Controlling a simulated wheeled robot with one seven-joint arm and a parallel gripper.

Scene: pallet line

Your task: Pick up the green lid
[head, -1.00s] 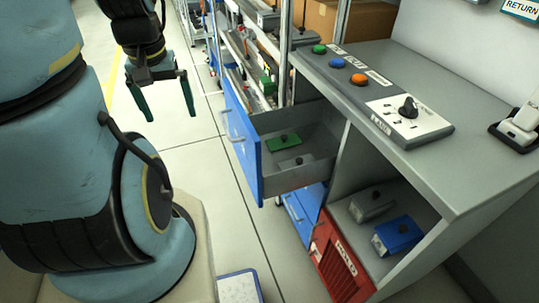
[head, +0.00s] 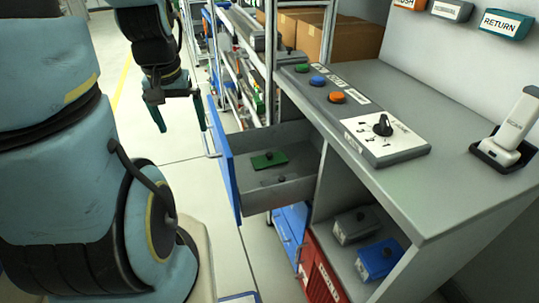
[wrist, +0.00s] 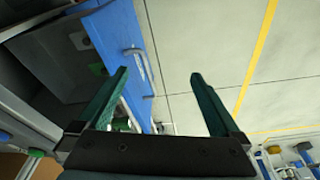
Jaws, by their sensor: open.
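The green lid (head: 269,160) is a flat green plate with a dark knob. In the wrist view the lid (wrist: 97,69) shows small and dim in the drawer, left of the fingers. My gripper (head: 180,117) is open and empty. It hangs outside the drawer, to the left of the blue front in the head view. In the wrist view my gripper (wrist: 160,85) has its two green fingers spread, with the drawer front beside the left finger.
A grey lid-like piece (head: 281,181) lies in the same drawer. The grey countertop (head: 400,110) carries a button panel (head: 345,105) and a scanner in its cradle (head: 507,140). A blue box (head: 379,260) sits on the lower shelf. The floor (head: 150,130) left of the drawer is clear.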

